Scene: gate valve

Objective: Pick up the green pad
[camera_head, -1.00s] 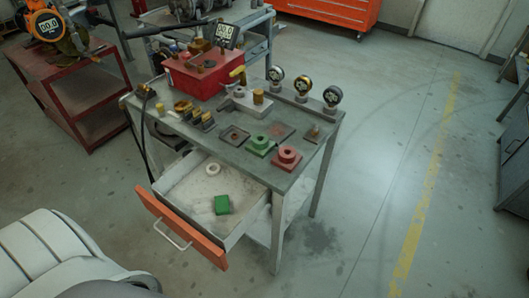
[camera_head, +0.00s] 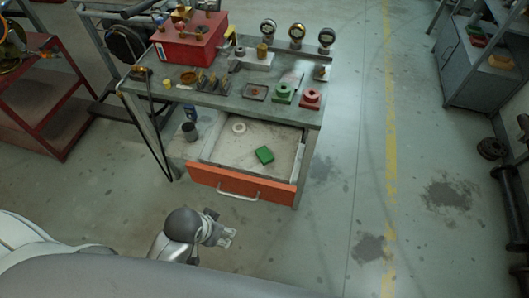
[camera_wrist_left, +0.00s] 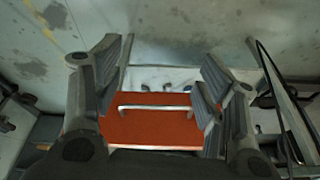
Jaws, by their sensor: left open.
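The green pad (camera_head: 264,155) is a small block lying in the open drawer (camera_head: 222,152), right of the middle of its pale floor. The drawer has an orange front (camera_head: 242,185) with a metal handle (camera_head: 238,196). My left gripper (camera_head: 231,237) is in front of the drawer, apart from it and the pad. In the left wrist view, the fingers of my left gripper (camera_wrist_left: 160,78) are spread and empty, with the orange front (camera_wrist_left: 150,130) and handle (camera_wrist_left: 155,107) showing between them. I cannot make out the pad in that view. My right gripper is not in view.
A white ring (camera_head: 239,127) lies in the drawer. The workbench top (camera_head: 222,100) above holds a red box (camera_head: 187,45), gauges, a green block (camera_head: 284,94) and a red block (camera_head: 311,98).

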